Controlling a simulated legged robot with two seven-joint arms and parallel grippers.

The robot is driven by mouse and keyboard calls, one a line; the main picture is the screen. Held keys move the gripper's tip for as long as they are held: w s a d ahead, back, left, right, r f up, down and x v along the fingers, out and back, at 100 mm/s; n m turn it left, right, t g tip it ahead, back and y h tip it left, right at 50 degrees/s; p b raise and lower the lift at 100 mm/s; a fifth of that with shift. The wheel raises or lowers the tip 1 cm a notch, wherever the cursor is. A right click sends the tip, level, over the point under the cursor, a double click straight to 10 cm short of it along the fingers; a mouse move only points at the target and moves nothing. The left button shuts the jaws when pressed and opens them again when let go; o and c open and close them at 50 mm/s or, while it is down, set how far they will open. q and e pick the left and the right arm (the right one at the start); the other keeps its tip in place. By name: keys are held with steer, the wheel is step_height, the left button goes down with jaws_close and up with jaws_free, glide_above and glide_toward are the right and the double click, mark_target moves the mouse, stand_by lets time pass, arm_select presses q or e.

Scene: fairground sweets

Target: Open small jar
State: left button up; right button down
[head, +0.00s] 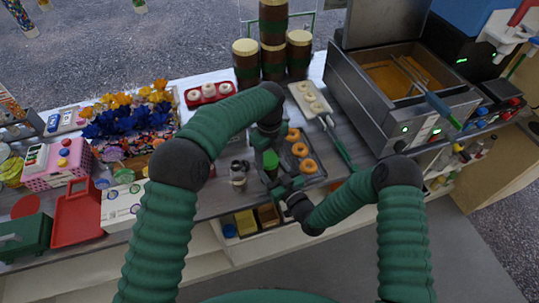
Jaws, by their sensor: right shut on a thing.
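My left gripper (271,178) reaches down from above, over the counter just left of the doughnut tray. My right gripper (277,188) comes in from the lower right and meets it there. The two grippers overlap, so the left jaws cannot be made out. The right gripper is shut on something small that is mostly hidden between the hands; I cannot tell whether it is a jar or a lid. A small grey jar-like container with a dark top (238,173) stands upright on the counter to the left of both grippers, apart from them.
A dark tray (314,180) of ring doughnuts lies close on the right. A pale board (310,103) with white rings lies behind it. The fryer (401,95) stands right, striped canisters (245,62) at the back. A white box (121,204) and red scoop-like tray (77,213) are left.

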arm_select(q)
steer(key=c, duration=0.7)
arm_select(e)
steer(key=shift+a, duration=0.1)
arm_select(q)
steer(key=n, duration=0.5)
steer(key=shift+w+d+n, duration=0.1)
steer(key=shift+n, duration=0.3)
steer(key=shift+c, duration=0.3)
arm_select(e)
steer(key=shift+s, duration=0.1)
arm_select(q)
steer(key=n, duration=0.7)
steer(key=shift+r, duration=0.1)
steer(key=n, duration=1.3)
steer(key=shift+w, duration=0.1)
arm_select(e)
steer(key=shift+a, duration=0.1)
arm_select(q)
steer(key=n, duration=0.6)
steer(key=shift+r+n, duration=0.1)
steer(key=shift+n, duration=0.2)
steer(key=n, duration=0.3)
steer(key=shift+n, duration=0.3)
